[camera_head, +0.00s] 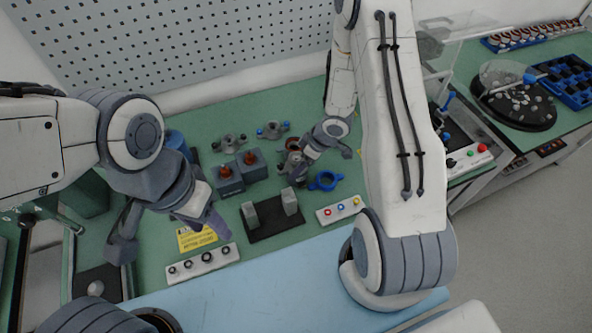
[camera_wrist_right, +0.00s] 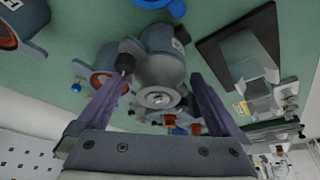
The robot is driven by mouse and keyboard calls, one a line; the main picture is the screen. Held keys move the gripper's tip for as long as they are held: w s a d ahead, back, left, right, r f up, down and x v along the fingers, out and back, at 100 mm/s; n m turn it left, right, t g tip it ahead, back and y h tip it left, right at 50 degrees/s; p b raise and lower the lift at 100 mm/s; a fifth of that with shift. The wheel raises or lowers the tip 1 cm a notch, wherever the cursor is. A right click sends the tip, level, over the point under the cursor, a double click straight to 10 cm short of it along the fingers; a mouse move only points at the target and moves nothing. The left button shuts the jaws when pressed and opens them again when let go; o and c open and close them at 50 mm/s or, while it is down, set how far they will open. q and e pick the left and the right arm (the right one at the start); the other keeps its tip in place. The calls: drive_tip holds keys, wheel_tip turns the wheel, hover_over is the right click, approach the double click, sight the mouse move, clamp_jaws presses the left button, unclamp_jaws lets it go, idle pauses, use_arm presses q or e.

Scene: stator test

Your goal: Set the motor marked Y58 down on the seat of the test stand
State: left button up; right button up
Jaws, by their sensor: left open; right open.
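A grey motor (camera_wrist_right: 160,62) lies between the spread fingers of my right gripper (camera_wrist_right: 156,82) in the right wrist view. In the head view my right gripper (camera_head: 316,158) is low over the bench beside this motor (camera_head: 293,167). It is open, and I see no grip on it. A black base with two upright grey blocks (camera_head: 272,230), likely the test stand's seat, is just in front and empty. My left gripper (camera_head: 166,236) is open and empty at the left, above the bench.
Two blue-grey units with brown tops (camera_head: 228,180) stand left of the motor. A blue ring (camera_head: 325,181) lies to its right. Button strips (camera_head: 340,210) and (camera_head: 202,262) flank the black base. A blue mat (camera_head: 270,282) is clear.

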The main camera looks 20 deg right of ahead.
drive_tip(key=shift+x, duration=0.85)
clamp_jaws()
drive_tip(key=shift+w+r, duration=0.1)
drive_tip(key=shift+r, duration=0.1)
